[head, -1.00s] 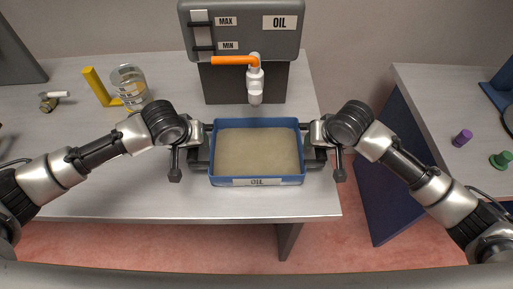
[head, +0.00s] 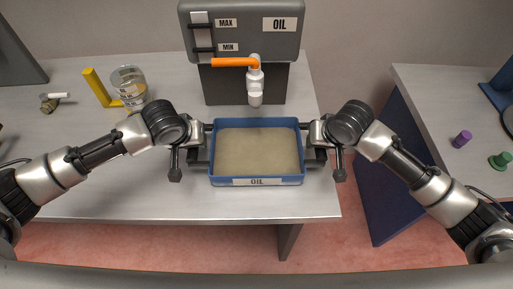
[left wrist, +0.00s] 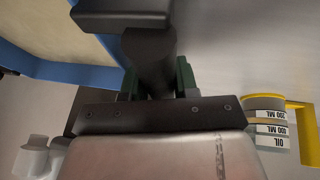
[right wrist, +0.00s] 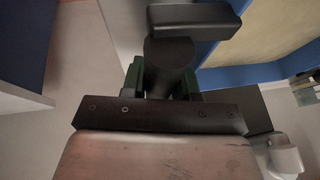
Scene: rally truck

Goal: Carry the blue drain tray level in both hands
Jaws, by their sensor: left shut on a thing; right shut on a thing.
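The blue drain tray (head: 257,182) is in the middle of the head view, over the front part of the table. It looks level and has a tan inside and an OIL label on its front wall. My left gripper (head: 200,146) is shut on the tray's left handle, and my right gripper (head: 312,146) is shut on its right handle. The tray's blue rim shows in the left wrist view (left wrist: 75,72) and in the right wrist view (right wrist: 245,75). I cannot tell whether the tray touches the table.
Behind the tray stands a grey OIL tank (head: 245,35) with an orange-handled valve (head: 254,85). A clear measuring jug (head: 129,85) with a yellow handle stands at left. A gap separates this table (head: 90,190) from the right table (head: 425,85), which holds purple (head: 462,139) and green (head: 501,159) caps.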

